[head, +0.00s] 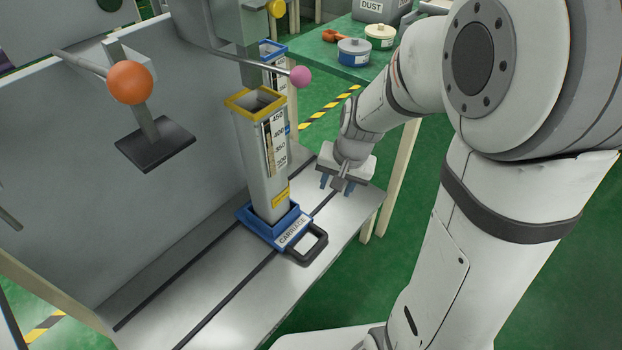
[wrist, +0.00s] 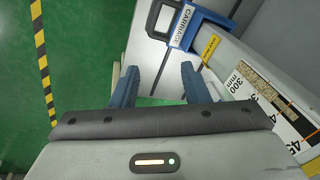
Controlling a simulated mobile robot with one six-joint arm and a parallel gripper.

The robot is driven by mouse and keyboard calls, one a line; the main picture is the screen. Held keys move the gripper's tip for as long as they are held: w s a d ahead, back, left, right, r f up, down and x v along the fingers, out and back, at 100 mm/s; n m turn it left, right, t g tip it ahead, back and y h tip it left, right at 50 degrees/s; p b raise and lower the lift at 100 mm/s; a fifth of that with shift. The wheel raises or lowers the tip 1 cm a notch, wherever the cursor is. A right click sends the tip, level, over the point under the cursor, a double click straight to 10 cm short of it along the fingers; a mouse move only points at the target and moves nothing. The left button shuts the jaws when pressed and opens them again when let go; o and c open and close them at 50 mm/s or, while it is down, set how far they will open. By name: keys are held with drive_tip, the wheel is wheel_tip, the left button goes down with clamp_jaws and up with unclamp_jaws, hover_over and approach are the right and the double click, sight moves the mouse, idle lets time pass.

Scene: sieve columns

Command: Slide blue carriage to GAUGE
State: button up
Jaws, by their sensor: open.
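The blue carriage (head: 262,228), labelled CARRIAGE, sits on the grey bench across two dark slots. Its dark handle loop (head: 311,246) sticks out toward the front right. A tall grey column (head: 262,160) with a yellow rim and a scale stands upright in it. My gripper (head: 338,188) is open and empty, low over the bench, right of the column and behind the handle, apart from both. In the wrist view the open blue fingers (wrist: 160,80) point toward the bench, with the carriage (wrist: 184,25) and handle (wrist: 160,17) beyond them. I see no GAUGE label.
An orange ball lever (head: 130,84) with a dark plate hangs at left. A rod with a pink ball (head: 300,77) passes close to the column top. A blue-rimmed column (head: 272,50) stands behind. A green table (head: 322,57) holds tubs. The bench front (head: 215,300) is clear.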

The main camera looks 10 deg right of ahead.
sight(320, 242)
drive_tip(key=w+f+m+b, duration=0.1)
drive_tip(key=f+b, duration=0.4)
drive_tip(key=f, duration=0.7)
drive_tip(key=w+a+f+m+b, duration=0.1)
drive_tip(key=w+f+b, duration=0.3)
drive_tip(key=f, duration=0.9)
drive_tip(key=w+f+m+b, duration=0.2)
drive_tip(key=f+b, duration=0.4)
drive_tip(key=f, duration=0.6)
drive_tip(key=shift+w+a+f+m, duration=0.3)
drive_tip(key=shift+w+f, duration=0.05)
drive_tip(key=shift+w, duration=0.3)
drive_tip(key=shift+c, duration=0.4)
clamp_jaws()
